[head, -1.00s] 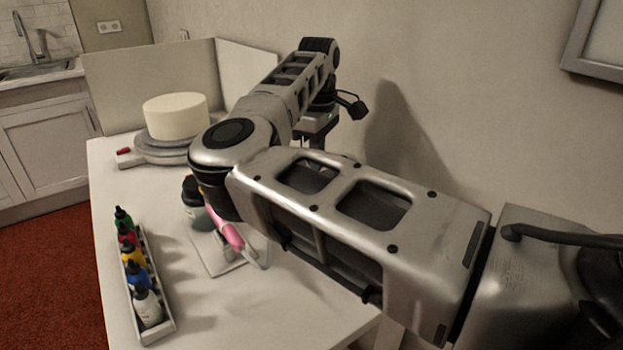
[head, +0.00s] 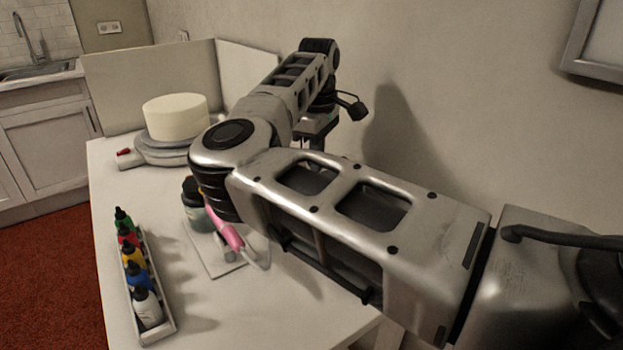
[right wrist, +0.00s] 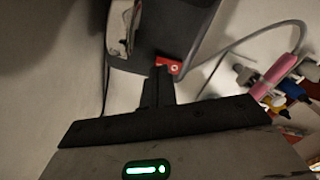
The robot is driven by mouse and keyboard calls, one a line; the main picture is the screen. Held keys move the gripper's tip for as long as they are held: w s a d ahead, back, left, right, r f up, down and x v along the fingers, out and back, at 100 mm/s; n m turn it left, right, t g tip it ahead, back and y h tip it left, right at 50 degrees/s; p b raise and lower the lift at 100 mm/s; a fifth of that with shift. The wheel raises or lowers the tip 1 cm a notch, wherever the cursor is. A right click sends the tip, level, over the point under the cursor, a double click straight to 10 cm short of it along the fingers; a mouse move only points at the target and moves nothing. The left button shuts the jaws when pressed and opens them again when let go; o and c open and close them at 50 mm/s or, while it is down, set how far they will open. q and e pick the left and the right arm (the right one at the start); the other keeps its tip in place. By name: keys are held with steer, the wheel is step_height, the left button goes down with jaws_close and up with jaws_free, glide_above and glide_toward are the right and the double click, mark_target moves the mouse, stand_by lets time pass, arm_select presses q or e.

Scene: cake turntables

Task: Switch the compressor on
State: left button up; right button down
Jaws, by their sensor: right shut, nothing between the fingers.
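The compressor shows in the right wrist view as a dark grey box (right wrist: 175,25) at the top. A red switch (right wrist: 168,67) with a small pale mark sits at its near edge. My right gripper (right wrist: 158,72) is shut and empty, its fingertips at the red switch; I cannot tell whether they press it. In the head view my right gripper (head: 316,143) is small and partly hidden behind my arm, and the compressor is hidden there. The switch's position, on or off, is not clear. My left gripper is not in view.
A white cake (head: 176,116) stands on a turntable (head: 165,150) at the back left of the table. A pink airbrush (head: 231,236) with a hose lies by a dark bottle (head: 195,212). A tray (head: 172,328) of colour bottles is front left. A wall is behind.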

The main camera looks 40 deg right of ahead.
steer(key=shift+f+b, duration=0.8)
steer(key=shift+f, duration=0.25)
stand_by(1.0)
steer(key=shift+r+p, duration=2.3)
steer(key=shift+r, duration=1.3)
steer(key=shift+f, duration=0.15)
